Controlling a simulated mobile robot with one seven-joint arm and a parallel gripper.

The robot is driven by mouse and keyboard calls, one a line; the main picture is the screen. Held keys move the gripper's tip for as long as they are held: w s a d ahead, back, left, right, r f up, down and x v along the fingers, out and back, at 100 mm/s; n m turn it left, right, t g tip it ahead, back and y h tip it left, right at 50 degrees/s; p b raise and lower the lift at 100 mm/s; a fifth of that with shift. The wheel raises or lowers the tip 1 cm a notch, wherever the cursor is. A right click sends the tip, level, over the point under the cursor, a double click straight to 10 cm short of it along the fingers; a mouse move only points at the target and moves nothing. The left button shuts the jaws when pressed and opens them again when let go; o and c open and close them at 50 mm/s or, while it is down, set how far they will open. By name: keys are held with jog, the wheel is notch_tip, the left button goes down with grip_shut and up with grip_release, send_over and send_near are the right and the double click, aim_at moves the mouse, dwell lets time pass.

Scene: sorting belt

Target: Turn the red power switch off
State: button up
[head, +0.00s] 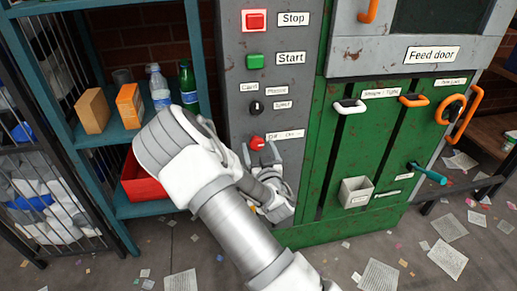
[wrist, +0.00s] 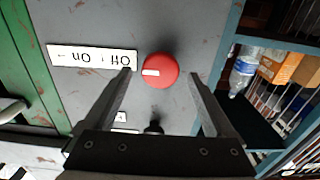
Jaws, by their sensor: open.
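The red power switch (head: 257,143) is a round knob on the grey control panel, beside a white label (head: 285,135). In the wrist view the knob (wrist: 162,66) has a white mark on its left side, toward the upside-down "Off / On" label (wrist: 92,57). My gripper (head: 262,157) is at the panel, right by the knob. In the wrist view my gripper (wrist: 161,74) is open, with one finger on each side of the knob and gaps between. I cannot tell whether the fingertips reach past its face.
Above the switch are a black selector (head: 255,107), a green Start button (head: 255,61) and a red Stop button (head: 255,20). A teal shelf (head: 95,138) with bottles and boxes stands close on the left. The green machine front (head: 372,180) with handles is on the right.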

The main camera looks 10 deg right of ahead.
jog(key=shift+w, duration=0.2)
jog(key=c, duration=1.4)
jog(key=shift+o, duration=0.2)
